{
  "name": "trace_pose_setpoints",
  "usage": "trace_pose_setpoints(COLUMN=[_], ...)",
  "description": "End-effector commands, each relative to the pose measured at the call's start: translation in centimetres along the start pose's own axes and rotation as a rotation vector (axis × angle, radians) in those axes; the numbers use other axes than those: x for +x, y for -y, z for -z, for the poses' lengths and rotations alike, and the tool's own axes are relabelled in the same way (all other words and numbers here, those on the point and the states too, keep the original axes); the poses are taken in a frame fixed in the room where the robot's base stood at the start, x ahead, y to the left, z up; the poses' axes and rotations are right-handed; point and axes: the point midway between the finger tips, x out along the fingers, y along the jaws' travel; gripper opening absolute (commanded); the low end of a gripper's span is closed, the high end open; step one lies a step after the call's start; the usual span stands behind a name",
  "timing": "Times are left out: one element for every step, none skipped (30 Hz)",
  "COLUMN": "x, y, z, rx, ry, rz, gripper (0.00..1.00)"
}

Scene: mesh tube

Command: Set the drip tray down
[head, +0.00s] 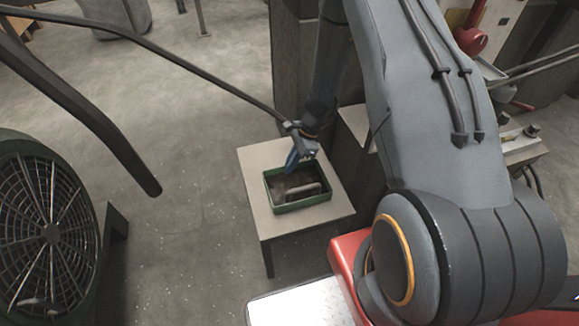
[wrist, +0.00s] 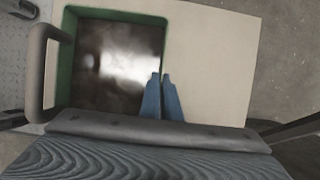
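The drip tray (head: 318,199) is a green-rimmed rectangular box with a dark, shiny inside. It sits over the pale top of a small table (head: 258,158) and looks level; whether its whole base touches cannot be told. A grey loop handle (wrist: 37,75) stands at the tray's side opposite my gripper. My gripper (head: 290,168) points down at the tray's far wall. In the wrist view its blue fingers (wrist: 160,77) are close together with the tray's wall (wrist: 164,42) running between their tips, so it appears shut on the wall.
The tabletop is bare around the tray, with most room on its far side. A dark cabinet (head: 287,75) stands behind the table. A large round fan (head: 50,235) is at the left. Grey floor (head: 190,215) lies open between fan and table.

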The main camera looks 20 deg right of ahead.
Motion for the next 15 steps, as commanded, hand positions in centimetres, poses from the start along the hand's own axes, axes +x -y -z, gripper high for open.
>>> trace_pose_setpoints(x=[0.42, 0.50, 0.50, 0.47, 0.44, 0.43, 0.43, 0.44, 0.48, 0.55, 0.64, 0.75, 0.74, 0.71, 0.70], y=[0.05, 0.07, 0.10, 0.10, 0.10, 0.09, 0.09, 0.08, 0.08, 0.08, 0.08, 0.08, 0.07, 0.06, 0.06], z=[0.18, 0.22, 0.22, 0.21, 0.20, 0.20, 0.20, 0.20, 0.22, 0.25, 0.28, 0.33, 0.34, 0.32, 0.32], rx=[0.001, 0.001, 0.000, 0.000, -0.001, -0.001, -0.001, -0.001, 0.000, -0.001, -0.001, -0.001, -0.001, -0.001, -0.001], ry=[0.000, 0.000, 0.000, 0.000, 0.000, 0.000, 0.000, 0.000, 0.000, 0.000, 0.000, 0.000, -0.001, -0.001, -0.001], rz=[0.001, 0.001, 0.002, 0.002, 0.002, 0.002, 0.002, 0.002, 0.002, 0.001, 0.001, 0.001, 0.001, 0.001, 0.001], gripper=[0.00, 0.00, 0.00, 0.00, 0.00, 0.00, 0.00, 0.00, 0.00, 0.00, 0.00, 0.00, 0.06, 0.11, 0.18])
